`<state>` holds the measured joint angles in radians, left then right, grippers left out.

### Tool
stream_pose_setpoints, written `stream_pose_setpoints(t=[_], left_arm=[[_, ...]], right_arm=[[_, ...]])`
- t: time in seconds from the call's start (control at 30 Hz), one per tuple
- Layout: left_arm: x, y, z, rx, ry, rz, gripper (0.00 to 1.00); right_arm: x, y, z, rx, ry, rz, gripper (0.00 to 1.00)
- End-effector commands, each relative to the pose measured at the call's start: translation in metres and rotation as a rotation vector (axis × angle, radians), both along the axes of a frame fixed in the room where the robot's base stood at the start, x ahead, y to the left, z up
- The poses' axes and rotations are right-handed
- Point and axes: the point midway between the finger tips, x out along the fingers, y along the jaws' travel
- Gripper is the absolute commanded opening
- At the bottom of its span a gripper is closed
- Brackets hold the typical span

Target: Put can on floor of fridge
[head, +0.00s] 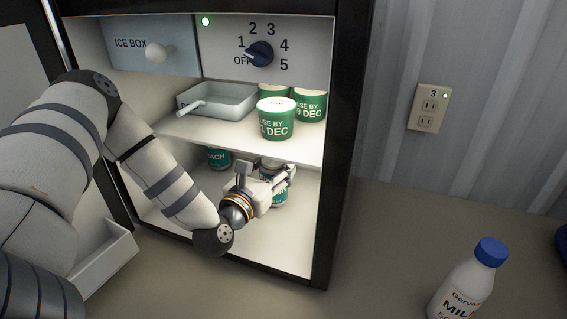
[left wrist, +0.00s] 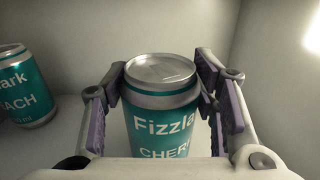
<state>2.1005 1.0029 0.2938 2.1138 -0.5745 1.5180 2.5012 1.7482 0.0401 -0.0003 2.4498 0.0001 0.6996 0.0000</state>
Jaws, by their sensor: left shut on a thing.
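A teal and silver can (left wrist: 163,110) labelled "Fizzla... CHER..." stands upright between the fingers of my left gripper (left wrist: 163,98), which is shut on it. In the head view, my left gripper (head: 262,183) reaches into the lower part of the open fridge (head: 338,120) and partly hides this can (head: 281,193). The can appears to be at the fridge floor (head: 270,245), but I cannot tell whether its base touches it. My right gripper is not in view.
A second teal can (head: 218,158), labelled "...EACH", stands deeper left; the left wrist view also shows it (left wrist: 22,90). Green tubs (head: 276,122) and a tray (head: 225,102) sit on the shelf (head: 215,133) above my gripper. A milk bottle (head: 467,285) stands outside, right.

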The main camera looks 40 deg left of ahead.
Motion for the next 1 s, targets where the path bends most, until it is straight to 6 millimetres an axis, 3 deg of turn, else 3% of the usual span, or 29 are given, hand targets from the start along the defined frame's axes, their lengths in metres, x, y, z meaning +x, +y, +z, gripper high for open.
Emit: stream_pose_setpoints(t=[0.27, 0.3, 0.37, 0.73, 1.0], left_arm=[[0.000, 0.000, -0.003, -0.001, 0.002, -0.001, 0.14], [0.000, 0.000, -0.002, -0.001, 0.002, -0.001, 0.60], [0.000, 0.000, -0.001, -0.001, 0.001, -0.001, 0.73], [-0.001, -0.001, 0.008, -0.001, -0.005, -0.002, 0.73], [-0.070, -0.016, 0.003, -0.005, 0.003, 0.000, 0.73]], right_arm=[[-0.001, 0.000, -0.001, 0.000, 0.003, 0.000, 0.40], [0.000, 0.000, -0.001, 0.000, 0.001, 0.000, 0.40], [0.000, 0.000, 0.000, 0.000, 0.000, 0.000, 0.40], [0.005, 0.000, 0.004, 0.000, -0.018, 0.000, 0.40], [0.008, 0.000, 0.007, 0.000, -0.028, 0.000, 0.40]])
